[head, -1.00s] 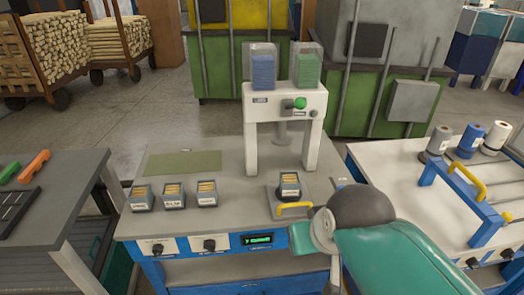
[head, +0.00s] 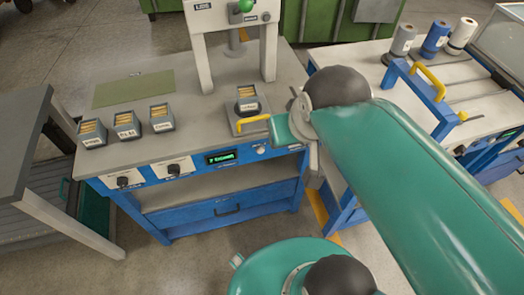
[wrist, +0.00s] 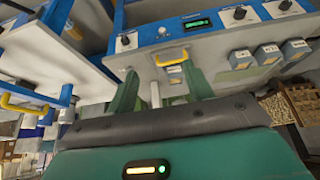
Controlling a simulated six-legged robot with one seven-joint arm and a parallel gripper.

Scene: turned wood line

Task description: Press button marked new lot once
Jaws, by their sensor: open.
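The blue-fronted bench (head: 229,211) carries a front panel with a lit green display (head: 221,157), and a small pale round button (head: 261,150) right of it. No label on that button is readable, so I cannot confirm it is new lot. In the wrist view the display (wrist: 198,22) and the button (wrist: 162,30) show at the top, the picture being turned about. My gripper (wrist: 162,72) is open and empty, its two green fingers apart, with the button beyond their tips.
Two black knobs (head: 124,181) (head: 173,169) sit on the panel left of the display. Several grey card boxes (head: 127,125) stand on the benchtop. A yellow handle (head: 254,119) fronts a tray under the white press frame (head: 201,60). A blue rack (head: 416,90) stands at the right.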

